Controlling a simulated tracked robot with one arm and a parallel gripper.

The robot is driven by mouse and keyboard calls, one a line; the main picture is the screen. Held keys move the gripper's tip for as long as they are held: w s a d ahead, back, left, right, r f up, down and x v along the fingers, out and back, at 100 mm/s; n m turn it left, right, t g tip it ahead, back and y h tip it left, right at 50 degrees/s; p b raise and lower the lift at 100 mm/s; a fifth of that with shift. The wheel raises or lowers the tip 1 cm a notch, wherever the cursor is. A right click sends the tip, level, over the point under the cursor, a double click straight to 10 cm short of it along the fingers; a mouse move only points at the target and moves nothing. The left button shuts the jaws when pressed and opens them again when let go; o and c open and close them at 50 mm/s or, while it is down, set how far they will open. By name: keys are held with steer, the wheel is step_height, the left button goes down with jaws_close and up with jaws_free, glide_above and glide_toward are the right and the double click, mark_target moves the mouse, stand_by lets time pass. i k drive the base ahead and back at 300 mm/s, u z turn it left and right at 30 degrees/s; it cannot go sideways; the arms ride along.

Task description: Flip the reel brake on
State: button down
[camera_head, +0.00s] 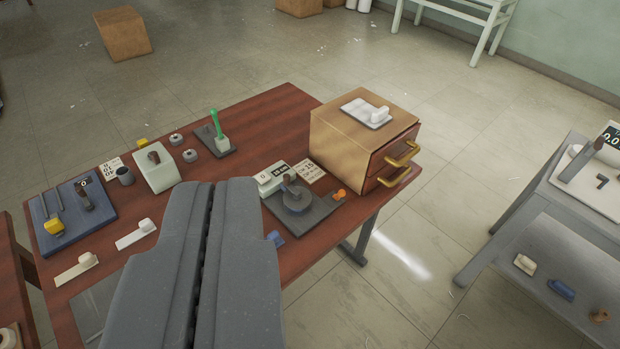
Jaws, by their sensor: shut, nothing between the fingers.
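My gripper (213,185) is shut and empty, reaching up over the table from the bottom of the view. To its right, a dark base (320,208) carries a round grey reel-like drum (295,198) with a small brown upright piece (288,182). Other levers are a green upright one (216,122) on a dark plate and a dark one (84,196) on a blue board (68,228).
A wooden drawer box (340,132) with brass handles stands at the right end. A grey bench (500,240) stands farther right across open floor.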

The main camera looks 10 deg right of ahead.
mark_target(341, 192)
steer(key=z, duration=0.1)
steer(key=i, duration=1.35)
steer(key=z, duration=0.6)
